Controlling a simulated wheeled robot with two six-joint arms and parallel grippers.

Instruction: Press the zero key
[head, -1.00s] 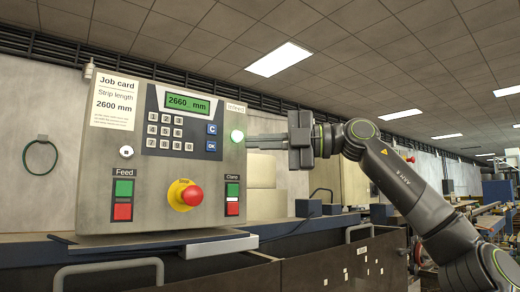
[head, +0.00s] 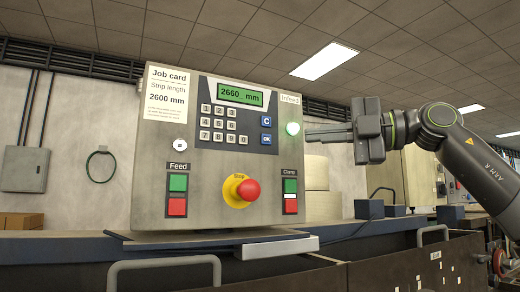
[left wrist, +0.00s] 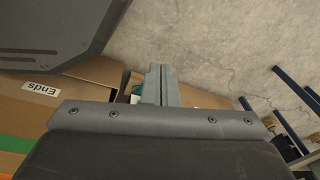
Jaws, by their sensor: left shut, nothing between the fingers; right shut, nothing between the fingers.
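Blue C (head: 266,121) and OK (head: 266,139) keys sit to the right. My right gripper (head: 308,135) is shut and empty, its fingers pointing left beside the box's right edge, clear of the keypad. My left gripper (left wrist: 160,85) shows only in the left wrist view, shut and empty.
The job card (head: 171,95) reads strip length 2600 mm. A red stop knob (head: 247,190) juts out below the keypad. Cardboard boxes (left wrist: 95,75) show beside my left gripper.

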